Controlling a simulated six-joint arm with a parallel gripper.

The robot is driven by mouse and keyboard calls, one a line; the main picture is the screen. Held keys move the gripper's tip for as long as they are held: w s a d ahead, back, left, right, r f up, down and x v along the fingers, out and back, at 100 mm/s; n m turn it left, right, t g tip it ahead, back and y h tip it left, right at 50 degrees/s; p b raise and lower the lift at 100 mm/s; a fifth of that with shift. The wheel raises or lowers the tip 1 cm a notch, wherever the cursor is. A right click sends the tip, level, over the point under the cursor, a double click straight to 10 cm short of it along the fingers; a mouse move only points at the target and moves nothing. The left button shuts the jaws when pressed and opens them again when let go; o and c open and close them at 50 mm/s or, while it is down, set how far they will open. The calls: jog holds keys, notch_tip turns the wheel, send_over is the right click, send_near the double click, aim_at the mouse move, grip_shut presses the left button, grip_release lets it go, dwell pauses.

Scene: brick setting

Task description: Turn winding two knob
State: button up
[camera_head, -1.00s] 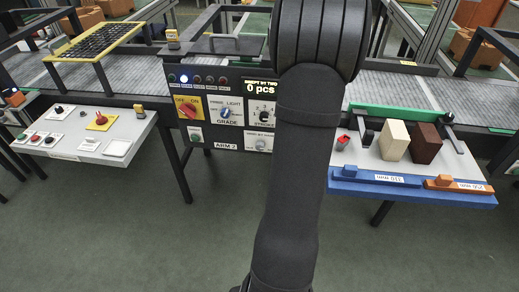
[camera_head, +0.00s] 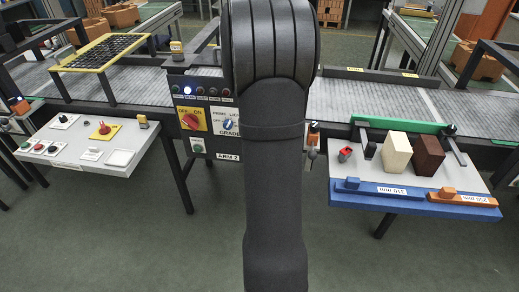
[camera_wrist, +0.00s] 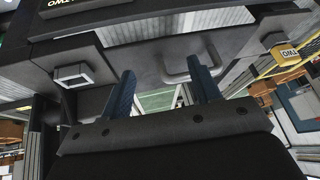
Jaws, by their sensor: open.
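The control panel (camera_head: 203,146) stands at the middle of the line. A red OFF/ON knob (camera_head: 191,122) and a blue knob (camera_head: 228,124) above the word GRADE show on it. My arm hides the panel's right part, with the display and the numbered black dial. I cannot make out a knob marked winding two. In the wrist view my gripper (camera_wrist: 162,84) is open, its two blue fingers apart with nothing between them. A grey surface with a handle lies beyond the fingers. In the head view I cannot make out the fingers.
The left side table (camera_head: 62,160) carries buttons and a red knob on a yellow plate (camera_head: 104,129). The right table (camera_head: 462,181) holds a cream block (camera_head: 397,152) and a brown block (camera_head: 428,156). The conveyor (camera_head: 350,98) runs behind. The floor in front is clear.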

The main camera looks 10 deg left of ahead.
jog(key=s+a+f+n+y, duration=0.1)
jog(key=s+a+f, duration=0.35)
jog(key=a, duration=0.45)
jog(key=s+a+f+n+y, duration=0.1)
jog(key=s+a+f, duration=0.35)
jog(key=a, duration=0.55)
jog(key=s+a+f+m+y, duration=0.1)
jog(key=a+f, duration=0.2)
jog(key=f, duration=0.4)
jog(key=s+a+f, duration=0.2)
jog(key=a+f, duration=0.1)
jog(key=f, duration=0.4)
jog(key=w+d+f+m+t+h, duration=0.2)
jog(key=d+f+t, duration=0.5)
jog(key=d+f, duration=1)
jog(key=s+d+f+n+t+h, duration=0.1)
jog(key=s+d+f+t+h, duration=0.15)
jog(key=s+d, duration=0.45)
jog(key=s+d+f+n+t+h, duration=0.1)
jog(key=s+d+t, duration=0.2)
jog(key=s+d, duration=0.35)
jog(key=w+d, duration=0.2)
jog(key=w, duration=1.7)
jog(key=shift+w, duration=0.1)
